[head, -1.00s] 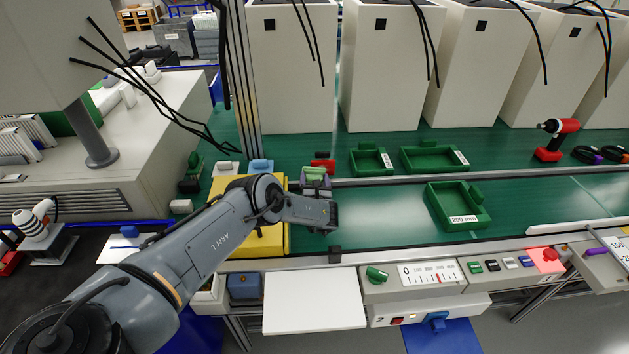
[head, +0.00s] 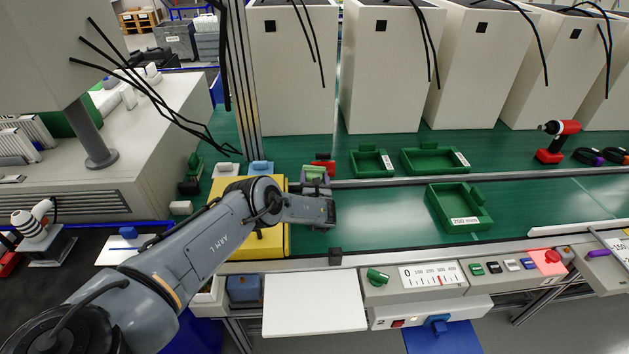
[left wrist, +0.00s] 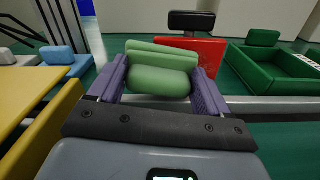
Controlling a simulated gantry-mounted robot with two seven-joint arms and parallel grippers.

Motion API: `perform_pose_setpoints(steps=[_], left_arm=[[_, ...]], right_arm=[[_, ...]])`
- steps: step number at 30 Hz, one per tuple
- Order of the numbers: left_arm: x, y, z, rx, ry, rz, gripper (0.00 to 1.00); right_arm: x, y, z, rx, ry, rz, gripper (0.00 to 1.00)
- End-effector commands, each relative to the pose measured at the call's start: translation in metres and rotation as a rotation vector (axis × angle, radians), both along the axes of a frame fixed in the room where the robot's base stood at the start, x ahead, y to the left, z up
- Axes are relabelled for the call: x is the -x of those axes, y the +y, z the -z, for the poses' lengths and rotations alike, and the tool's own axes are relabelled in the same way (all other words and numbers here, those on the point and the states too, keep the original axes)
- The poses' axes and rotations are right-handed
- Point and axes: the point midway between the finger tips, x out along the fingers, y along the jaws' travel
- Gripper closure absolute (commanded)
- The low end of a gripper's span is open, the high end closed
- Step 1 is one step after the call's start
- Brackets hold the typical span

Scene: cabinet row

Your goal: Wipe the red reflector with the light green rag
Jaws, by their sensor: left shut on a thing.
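The light green rag (left wrist: 158,80) is a folded, rounded bundle between the purple fingers of my left gripper (left wrist: 160,88) in the left wrist view. My left gripper is shut on it. In the head view the gripper (head: 316,176) is at the rear of the green bench, just right of the yellow block, and the rag is mostly hidden there. The red reflector (left wrist: 192,52) is a red piece with a black top, just beyond the rag in the left wrist view. It also shows in the head view (head: 322,165), partly hidden by the gripper. I cannot tell whether rag and reflector touch.
A yellow block (head: 270,240) stands beside my left arm. Green trays (head: 433,158) and a red drill (head: 556,142) lie to the right. A metal rail (head: 440,176) crosses the bench.

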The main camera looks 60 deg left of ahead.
Motion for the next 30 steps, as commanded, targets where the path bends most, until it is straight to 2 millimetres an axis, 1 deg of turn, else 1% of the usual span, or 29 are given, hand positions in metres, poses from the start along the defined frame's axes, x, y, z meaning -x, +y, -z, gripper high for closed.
perform_pose_setpoints(steps=[6, 13, 24, 30], left_arm=[[-0.002, 0.004, 0.0, -0.001, 0.0, 0.0, 0.56], [-0.006, 0.001, 0.0, -0.001, 0.0, 0.0, 0.56], [-0.03, -0.012, 0.002, -0.001, -0.002, 0.0, 0.56], [-0.037, -0.016, 0.001, 0.0, -0.001, 0.001, 0.56]], right_arm=[[0.0, 0.0, 0.002, -0.001, 0.0, 0.001, 0.47], [0.0, 0.001, 0.004, -0.004, 0.001, 0.003, 0.47], [0.0, 0.002, 0.018, -0.008, 0.0, 0.006, 0.47], [0.0, 0.002, 0.022, -0.008, 0.001, 0.006, 0.47]])
